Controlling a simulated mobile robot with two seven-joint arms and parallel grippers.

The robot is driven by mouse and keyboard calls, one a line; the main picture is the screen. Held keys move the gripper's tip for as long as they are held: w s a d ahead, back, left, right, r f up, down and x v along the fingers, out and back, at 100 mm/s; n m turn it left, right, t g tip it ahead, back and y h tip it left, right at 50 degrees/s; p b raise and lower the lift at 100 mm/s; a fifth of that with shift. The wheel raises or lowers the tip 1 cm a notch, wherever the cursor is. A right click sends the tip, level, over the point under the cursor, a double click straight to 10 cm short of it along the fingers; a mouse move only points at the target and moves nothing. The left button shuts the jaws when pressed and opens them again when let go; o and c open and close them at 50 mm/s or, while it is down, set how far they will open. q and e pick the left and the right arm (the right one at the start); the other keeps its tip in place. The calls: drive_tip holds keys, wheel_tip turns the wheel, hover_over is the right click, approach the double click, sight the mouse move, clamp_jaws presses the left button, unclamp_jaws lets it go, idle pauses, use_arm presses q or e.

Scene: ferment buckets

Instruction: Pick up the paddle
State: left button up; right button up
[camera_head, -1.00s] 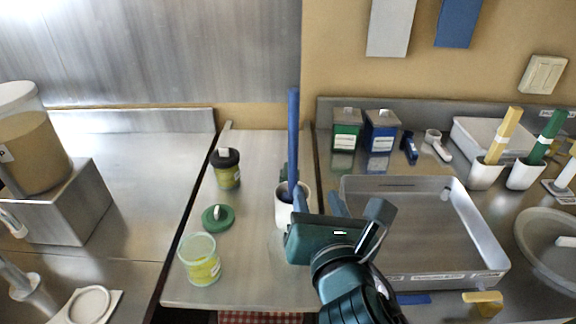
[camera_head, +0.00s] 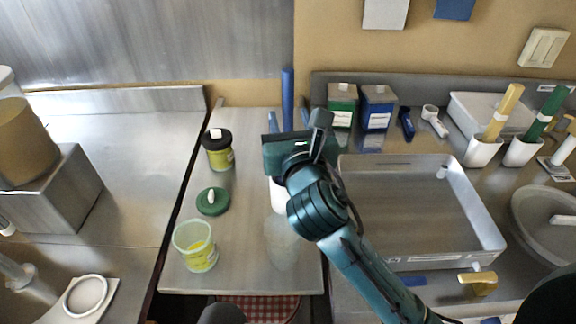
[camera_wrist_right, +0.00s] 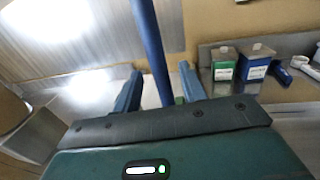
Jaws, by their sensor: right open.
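The paddle is a long blue handle (camera_head: 287,98) standing upright in a white cup (camera_head: 277,198), which my right arm mostly hides in the head view. My right gripper (camera_head: 288,122) is at the handle, with its jaws open. In the right wrist view the blue handle (camera_wrist_right: 150,45) rises between the two blue fingers (camera_wrist_right: 160,72), with a gap showing on both sides. The paddle's lower end is hidden. My left gripper is not in view.
A yellow jar with a black lid (camera_head: 218,150), a green lid (camera_head: 212,201) and an open jar (camera_head: 195,246) stand to the left. A metal tray (camera_head: 488,235), a green tin (camera_head: 342,106) and a blue tin (camera_head: 377,108) are to the right.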

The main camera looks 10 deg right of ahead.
drive_tip(key=w, duration=0.2)
drive_tip(key=shift+w, duration=0.35)
drive_tip(key=shift+c, duration=0.4)
clamp_jaws()
